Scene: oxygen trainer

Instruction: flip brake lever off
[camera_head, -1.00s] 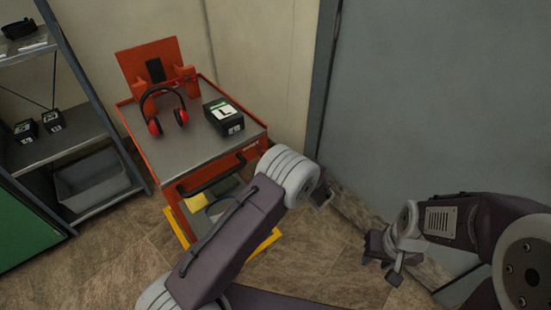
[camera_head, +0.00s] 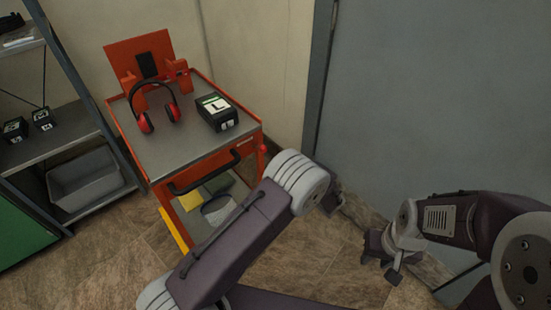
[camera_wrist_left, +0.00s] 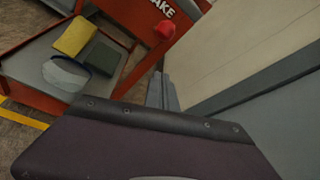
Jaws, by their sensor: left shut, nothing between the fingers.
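The orange cart (camera_head: 165,172) stands against the wall in the head view. The brake lever's red knob (camera_head: 263,149) sticks out at the cart's right front corner. In the left wrist view the red knob (camera_wrist_left: 164,28) is beside white lettering that ends in "AKE". My left gripper (camera_wrist_left: 163,92) is shut and empty, below the knob in that picture and apart from it. In the head view my left forearm hides most of that gripper. My right gripper (camera_head: 388,257) hangs over the floor at the right, away from the cart; its finger gap is unclear.
Red earmuffs (camera_head: 145,122) and a black box (camera_head: 217,113) lie on the cart top. Its front has a black handle (camera_head: 204,174). Yellow and dark cloths (camera_wrist_left: 76,36) lie on the lower shelf. A grey shelf rack (camera_head: 40,150) stands left, a grey door (camera_head: 440,100) right.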

